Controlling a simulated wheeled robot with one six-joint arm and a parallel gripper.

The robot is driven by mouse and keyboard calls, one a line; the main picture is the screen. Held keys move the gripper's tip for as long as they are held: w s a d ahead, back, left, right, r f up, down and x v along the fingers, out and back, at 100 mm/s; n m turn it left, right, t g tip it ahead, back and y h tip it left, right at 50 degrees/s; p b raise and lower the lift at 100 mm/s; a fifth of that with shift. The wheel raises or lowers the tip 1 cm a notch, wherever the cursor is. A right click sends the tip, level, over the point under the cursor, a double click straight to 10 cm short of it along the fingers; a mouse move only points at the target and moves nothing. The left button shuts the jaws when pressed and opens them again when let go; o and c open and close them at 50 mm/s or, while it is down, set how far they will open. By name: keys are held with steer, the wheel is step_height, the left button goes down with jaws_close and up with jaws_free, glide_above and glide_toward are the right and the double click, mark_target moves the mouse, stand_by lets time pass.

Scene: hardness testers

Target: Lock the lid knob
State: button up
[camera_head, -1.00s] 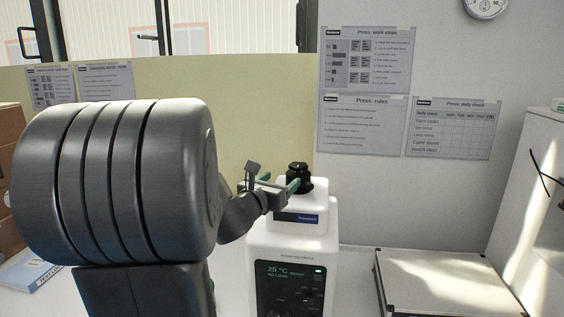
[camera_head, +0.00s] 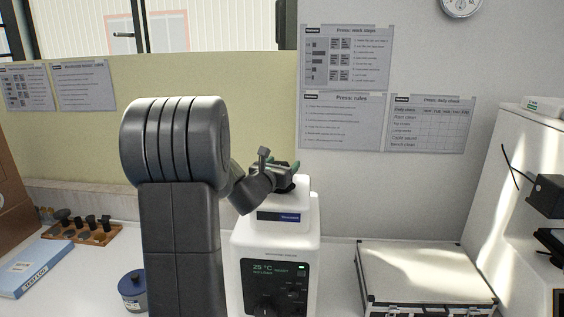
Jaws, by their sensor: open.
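The white press (camera_head: 277,238) stands on the bench, with a display reading 25 °C on its dark front panel (camera_head: 276,285). Its black lid knob (camera_head: 301,181) sits on top of the white lid and is largely hidden behind my gripper. The fingers are open. I cannot tell whether they touch the knob.
A silver case (camera_head: 424,268) lies on the bench right of the press. A white machine (camera_head: 535,190) stands at the far right. At left are a wooden rack (camera_head: 82,234) with dark pieces, a blue-and-white box (camera_head: 36,267) and a dark blue round container (camera_head: 133,290).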

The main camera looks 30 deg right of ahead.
steer(key=shift+d, duration=0.1)
steer(key=shift+c, duration=0.2)
steer(key=c, duration=1)
steer(key=shift+o, duration=0.2)
